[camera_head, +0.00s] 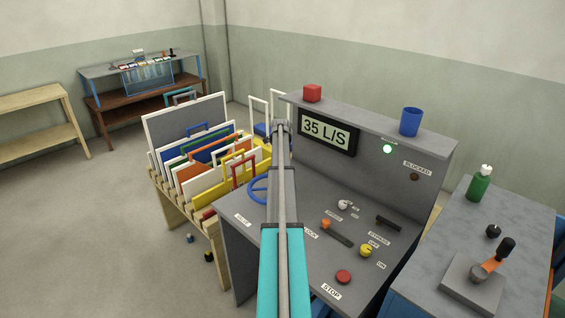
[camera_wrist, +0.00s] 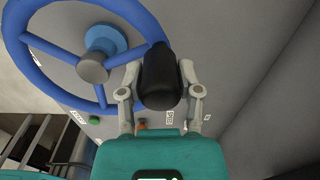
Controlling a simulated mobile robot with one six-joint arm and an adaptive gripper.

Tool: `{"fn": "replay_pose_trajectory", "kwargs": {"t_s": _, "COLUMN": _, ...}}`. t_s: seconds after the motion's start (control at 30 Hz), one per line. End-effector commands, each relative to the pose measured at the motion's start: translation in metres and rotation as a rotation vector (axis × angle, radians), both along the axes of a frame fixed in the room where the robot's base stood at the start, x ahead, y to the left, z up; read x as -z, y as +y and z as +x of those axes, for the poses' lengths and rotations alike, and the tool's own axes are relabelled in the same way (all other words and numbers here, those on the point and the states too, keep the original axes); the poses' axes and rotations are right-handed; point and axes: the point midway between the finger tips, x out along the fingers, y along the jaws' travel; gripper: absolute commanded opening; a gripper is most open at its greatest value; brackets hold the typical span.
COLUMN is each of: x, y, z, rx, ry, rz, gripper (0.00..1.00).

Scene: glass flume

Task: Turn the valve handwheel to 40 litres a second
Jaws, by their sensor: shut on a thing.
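The blue valve handwheel (camera_head: 257,190) on the grey control console is partly hidden behind my arm in the head view. In the wrist view the wheel (camera_wrist: 150,22) fills the upper left, with a blue hub and a grey centre cap. My gripper (camera_wrist: 160,68) is shut on the black handle (camera_wrist: 160,88) at the wheel's right rim, one finger on each side. The head view does not show this grip clearly. The display (camera_head: 327,132) reads 35 L/S.
The console carries a red stop button (camera_head: 343,277), a yellow knob (camera_head: 366,251) and an orange-knobbed slider (camera_head: 326,224). A rack of framed panels (camera_head: 185,120) stands close on the left.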

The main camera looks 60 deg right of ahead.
Motion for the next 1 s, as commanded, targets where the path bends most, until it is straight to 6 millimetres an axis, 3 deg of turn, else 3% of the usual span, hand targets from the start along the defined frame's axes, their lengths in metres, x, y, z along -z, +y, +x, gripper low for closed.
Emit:
{"fn": "replay_pose_trajectory", "kwargs": {"t_s": 0.17, "x": 0.000, "y": 0.001, "z": -0.011, "rx": 0.006, "ry": 0.003, "rz": 0.010, "gripper": 0.00}}
{"fn": "replay_pose_trajectory", "kwargs": {"t_s": 0.53, "x": 0.000, "y": -0.002, "z": -0.015, "rx": 0.012, "ry": 0.003, "rz": 0.010, "gripper": 0.00}}
{"fn": "replay_pose_trajectory", "kwargs": {"t_s": 0.57, "x": 0.000, "y": -0.002, "z": -0.016, "rx": 0.012, "ry": 0.003, "rz": 0.010, "gripper": 0.49}}
{"fn": "replay_pose_trajectory", "kwargs": {"t_s": 0.7, "x": 0.000, "y": -0.003, "z": -0.016, "rx": 0.013, "ry": 0.002, "rz": 0.008, "gripper": 0.75}}
{"fn": "replay_pose_trajectory", "kwargs": {"t_s": 0.73, "x": 0.000, "y": -0.004, "z": -0.016, "rx": 0.014, "ry": 0.001, "rz": 0.007, "gripper": 0.79}}
{"fn": "replay_pose_trajectory", "kwargs": {"t_s": 1.0, "x": 0.000, "y": -0.006, "z": -0.017, "rx": 0.015, "ry": 0.001, "rz": 0.004, "gripper": 0.79}}
